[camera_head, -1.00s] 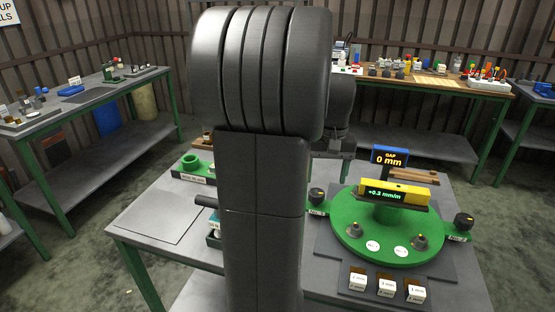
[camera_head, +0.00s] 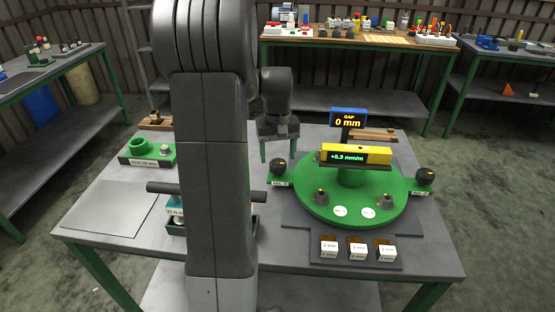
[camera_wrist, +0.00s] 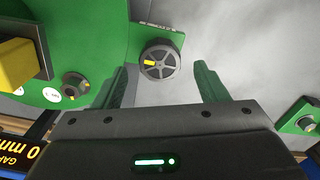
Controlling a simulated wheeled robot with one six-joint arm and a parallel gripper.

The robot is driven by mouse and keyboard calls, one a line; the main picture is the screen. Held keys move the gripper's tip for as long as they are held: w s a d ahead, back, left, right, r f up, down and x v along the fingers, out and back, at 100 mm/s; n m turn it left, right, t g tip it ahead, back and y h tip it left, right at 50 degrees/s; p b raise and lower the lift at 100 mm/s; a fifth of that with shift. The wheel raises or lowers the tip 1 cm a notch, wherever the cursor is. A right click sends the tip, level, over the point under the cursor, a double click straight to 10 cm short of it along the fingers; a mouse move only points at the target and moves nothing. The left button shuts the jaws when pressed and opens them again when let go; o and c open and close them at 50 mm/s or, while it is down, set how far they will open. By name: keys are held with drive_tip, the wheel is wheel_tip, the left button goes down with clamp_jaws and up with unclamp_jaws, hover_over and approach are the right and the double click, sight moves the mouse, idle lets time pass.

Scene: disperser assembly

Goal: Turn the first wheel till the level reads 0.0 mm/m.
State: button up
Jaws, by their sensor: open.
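The yellow level (camera_head: 355,154) sits on the round green plate (camera_head: 322,203) and its display reads +0.3 mm/m. A dark wheel (camera_head: 277,168) stands at the plate's left edge; its label is too small to read surely. A second dark wheel (camera_head: 424,174) stands at the right edge. My gripper (camera_head: 278,150) is open and empty, just behind and above the left wheel. In the wrist view a wheel (camera_wrist: 160,60) with a yellow mark lies between the two spread green fingers, with room on both sides. I see no contact.
The gap display (camera_head: 348,120) reads 0 mm behind the level. Cone-topped studs (camera_head: 386,199) stand on the plate. Small white-faced blocks (camera_head: 357,251) sit in front.

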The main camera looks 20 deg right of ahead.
sight(278, 166)
drive_tip(key=shift+f, duration=1.25)
drive_tip(key=c, duration=1)
